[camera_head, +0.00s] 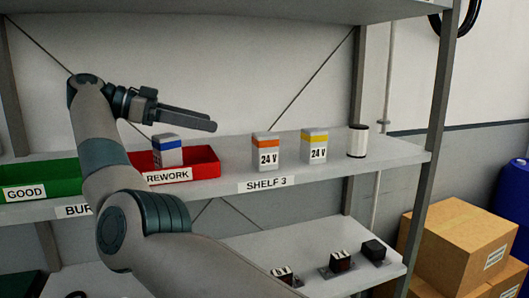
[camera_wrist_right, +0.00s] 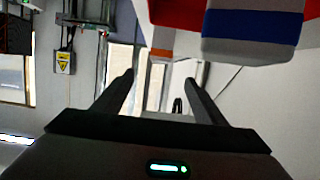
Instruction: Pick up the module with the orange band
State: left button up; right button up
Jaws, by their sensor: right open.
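The module with the orange band (camera_head: 265,153) is a white box marked 24 V, upright on the shelf right of the red REWORK bin. Its orange band (camera_wrist_right: 161,52) shows small near the top of the right wrist view, partly behind nearer things. My right gripper (camera_head: 212,123) is open and empty, above the red bin, with its fingers pointing right. Its tips are left of the orange-banded module and higher, apart from it. The right wrist view shows the two fingers (camera_wrist_right: 159,80) spread. My left gripper is not in view.
A blue-banded module (camera_head: 168,152) stands in the red bin (camera_head: 206,163) below my gripper. A yellow-banded module (camera_head: 314,147) and a white cylinder (camera_head: 358,141) stand to the right on the shelf (camera_head: 385,158). A green GOOD bin (camera_head: 45,181) is at left.

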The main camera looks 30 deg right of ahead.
jog(key=d, duration=0.2)
jog(key=p, duration=0.2)
send_near(262, 133)
jog(key=x, duration=0.4)
jog(key=shift+s+d+f, duration=0.1)
jog(key=shift+s+f, duration=0.05)
jog(key=shift+s, duration=0.3)
jog(key=shift+s+d+f, duration=0.1)
jog(key=shift+d+f, duration=0.1)
jog(key=shift+d, duration=0.3)
jog(key=shift+s+d+p, duration=0.1)
jog(key=shift+d+p, duration=0.25)
jog(key=shift+d, duration=0.1)
jog(key=p+x, duration=0.2)
jog(key=x, duration=0.1)
jog(key=shift+d+f, duration=0.15)
jog(key=shift+d, duration=0.25)
jog(key=shift+d+f, duration=0.2)
jog(key=shift+d, duration=0.05)
jog(key=shift+a, duration=0.1)
